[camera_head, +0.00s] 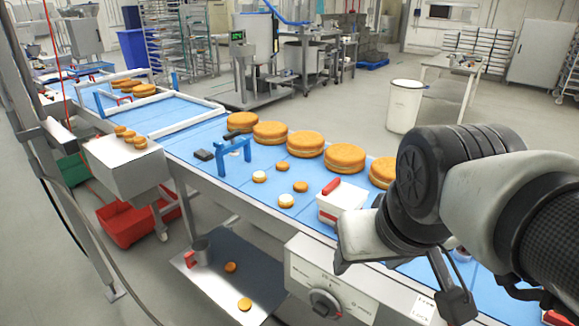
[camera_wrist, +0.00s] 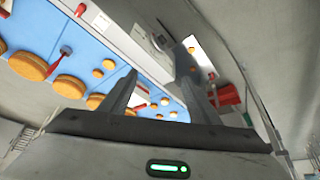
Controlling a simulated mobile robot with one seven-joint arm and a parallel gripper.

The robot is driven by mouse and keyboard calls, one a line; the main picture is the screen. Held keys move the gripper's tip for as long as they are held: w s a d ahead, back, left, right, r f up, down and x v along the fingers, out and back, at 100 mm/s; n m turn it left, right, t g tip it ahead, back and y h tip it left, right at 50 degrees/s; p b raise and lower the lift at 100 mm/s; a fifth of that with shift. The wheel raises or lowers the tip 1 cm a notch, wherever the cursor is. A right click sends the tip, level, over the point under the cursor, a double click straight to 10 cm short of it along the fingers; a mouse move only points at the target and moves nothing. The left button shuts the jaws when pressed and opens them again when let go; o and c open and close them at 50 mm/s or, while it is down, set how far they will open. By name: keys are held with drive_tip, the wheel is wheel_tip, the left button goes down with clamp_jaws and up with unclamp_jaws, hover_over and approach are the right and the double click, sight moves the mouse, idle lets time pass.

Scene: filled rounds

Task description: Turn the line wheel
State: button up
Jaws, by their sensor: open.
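The line wheel (camera_head: 325,303) is a round grey and dark knob on the pale control panel (camera_head: 305,277) at the conveyor's near side, low in the middle of the head view. In the wrist view, the wheel (camera_wrist: 161,41) shows beyond the fingers, near the top middle. My gripper (camera_wrist: 157,82) is open, with nothing between its two fingers. In the head view it hangs above and to the right of the wheel, apart from it, and my arm comes in from the right edge.
The blue conveyor (camera_head: 215,140) carries large round cakes (camera_head: 305,143) and several small rounds. A white box with a red handle (camera_head: 341,198) stands on the belt edge near my gripper. A lower shelf (camera_head: 235,268) lies left of the panel. A red bin (camera_head: 135,222) sits on the floor.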

wheel_tip(320, 180, down, 15)
drive_tip(key=n+g+h+b, duration=0.4)
drive_tip(key=n+g+b, duration=0.1)
drive_tip(key=b, duration=0.1)
drive_tip(key=n+t+h+b, duration=0.8)
drive_tip(key=n+t+b, duration=0.6)
drive_tip(key=n, duration=0.8)
approach(318, 312)
drive_tip(key=shift+g, duration=0.5)
drive_tip(key=b+x, duration=0.1)
drive_tip(key=x, duration=0.2)
drive_tip(key=b+x, duration=0.1)
drive_tip(key=x, duration=0.2)
drive_tip(key=r+b+x, duration=0.1)
drive_tip(key=x, duration=0.2)
drive_tip(key=shift+w, duration=0.2)
drive_tip(key=c, duration=1.1)
drive_tip(key=shift+o, duration=0.2)
drive_tip(key=shift+n, duration=0.3)
